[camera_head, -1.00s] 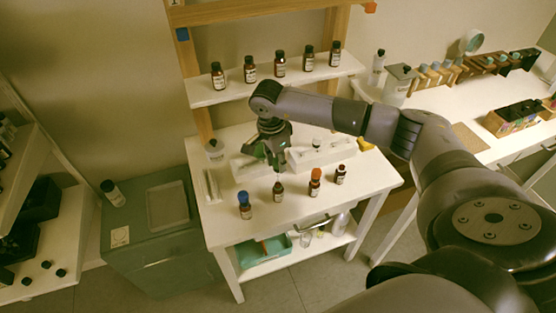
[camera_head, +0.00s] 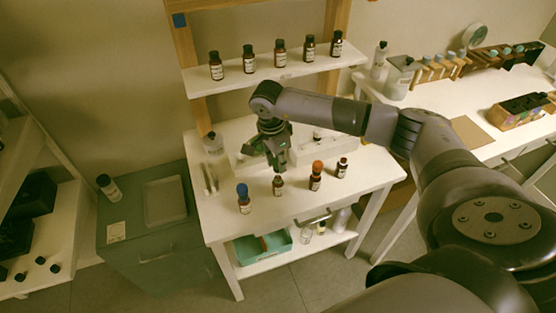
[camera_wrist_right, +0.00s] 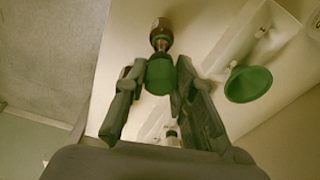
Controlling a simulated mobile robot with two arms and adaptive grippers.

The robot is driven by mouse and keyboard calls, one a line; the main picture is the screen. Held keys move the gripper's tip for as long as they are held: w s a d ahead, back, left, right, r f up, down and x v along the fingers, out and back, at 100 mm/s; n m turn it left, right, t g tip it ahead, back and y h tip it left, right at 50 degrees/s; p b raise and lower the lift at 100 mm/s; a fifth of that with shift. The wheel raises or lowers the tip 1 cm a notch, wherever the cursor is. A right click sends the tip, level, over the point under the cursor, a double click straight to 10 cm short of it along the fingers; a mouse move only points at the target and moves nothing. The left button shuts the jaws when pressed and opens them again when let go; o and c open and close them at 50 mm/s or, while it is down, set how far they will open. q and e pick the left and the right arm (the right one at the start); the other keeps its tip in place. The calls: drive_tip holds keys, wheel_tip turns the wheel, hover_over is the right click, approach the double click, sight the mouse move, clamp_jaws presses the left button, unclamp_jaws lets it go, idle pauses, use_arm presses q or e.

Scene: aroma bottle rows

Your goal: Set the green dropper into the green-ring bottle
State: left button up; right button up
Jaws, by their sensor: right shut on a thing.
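My right gripper (camera_head: 279,168) is over the front part of the white table, just above a small brown bottle (camera_head: 278,187). In the wrist view my right gripper (camera_wrist_right: 160,92) is shut on the green dropper (camera_wrist_right: 160,75), whose green bulb shows between the fingers. A brown bottle (camera_wrist_right: 161,40) shows right beyond the dropper, in line with it. I cannot make out its ring colour, nor whether the dropper's tip is inside its neck. My left gripper is not in view.
A blue-topped bottle (camera_head: 244,200) stands left of the bottle, and an orange-topped bottle (camera_head: 316,176) and a dark-capped bottle (camera_head: 342,167) stand right. Several bottles line the shelf (camera_head: 270,77) behind. A green funnel (camera_wrist_right: 248,83) shows in the wrist view.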

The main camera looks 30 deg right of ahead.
drive_tip(key=shift+f, duration=0.4)
drive_tip(key=shift+f+b, duration=0.1)
drive_tip(key=shift+b, duration=0.25)
drive_tip(key=shift+f+b, duration=1.1)
drive_tip(key=shift+f, duration=0.25)
drive_tip(key=o, duration=0.8)
drive_tip(key=shift+c, duration=0.2)
drive_tip(key=shift+r, duration=0.15)
drive_tip(key=shift+r+p, duration=2)
drive_tip(key=shift+r, duration=1.4)
